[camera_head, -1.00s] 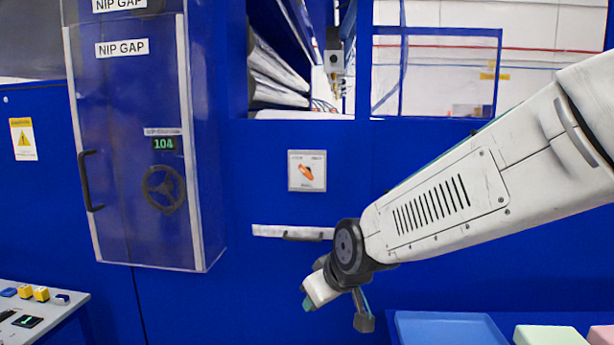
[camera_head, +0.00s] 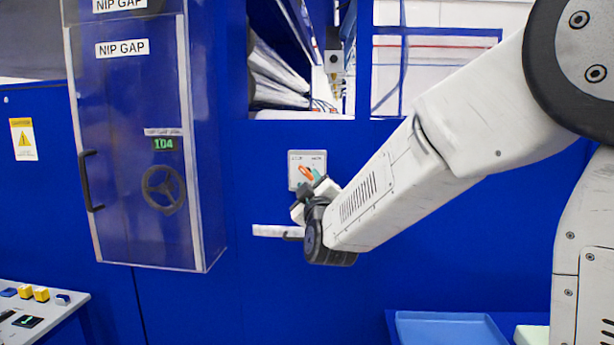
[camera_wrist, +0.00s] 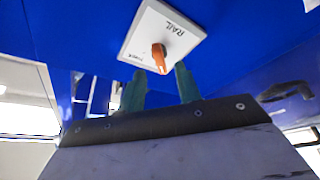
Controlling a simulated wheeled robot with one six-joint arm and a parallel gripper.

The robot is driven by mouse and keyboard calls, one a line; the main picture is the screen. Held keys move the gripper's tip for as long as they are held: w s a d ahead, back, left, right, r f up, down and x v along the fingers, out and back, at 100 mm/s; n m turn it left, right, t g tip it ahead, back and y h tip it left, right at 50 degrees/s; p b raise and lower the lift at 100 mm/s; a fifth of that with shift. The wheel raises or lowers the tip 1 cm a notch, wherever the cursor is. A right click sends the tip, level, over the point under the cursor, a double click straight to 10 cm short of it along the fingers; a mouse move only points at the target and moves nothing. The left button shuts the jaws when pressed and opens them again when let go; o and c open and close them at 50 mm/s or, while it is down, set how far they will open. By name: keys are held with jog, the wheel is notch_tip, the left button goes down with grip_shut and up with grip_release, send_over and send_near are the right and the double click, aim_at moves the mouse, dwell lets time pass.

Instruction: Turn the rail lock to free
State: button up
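The rail lock is an orange knob (camera_head: 305,172) on a pale square plate (camera_head: 293,168) on the blue machine front. In the wrist view the orange knob (camera_wrist: 158,56) sits on the white plate (camera_wrist: 150,28) marked "RAIL"; a second label is too small to read surely. My gripper (camera_wrist: 158,80) has its two teal fingers apart, with nothing between them, and the knob shows just beyond the gap. In the head view my gripper (camera_head: 312,184) is close in front of the plate and hides its lower right part. I cannot tell whether a finger touches the knob.
A handle bar (camera_head: 270,231) is below the plate, partly behind my wrist. The clear "NIP GAP" guard door (camera_head: 130,220) with a handwheel stands at left. A button console (camera_head: 45,310) is at lower left and a blue tray (camera_head: 450,328) at lower right.

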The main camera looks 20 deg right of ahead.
aim_at(306, 174)
jog(key=shift+x, duration=2.25)
grip_shut()
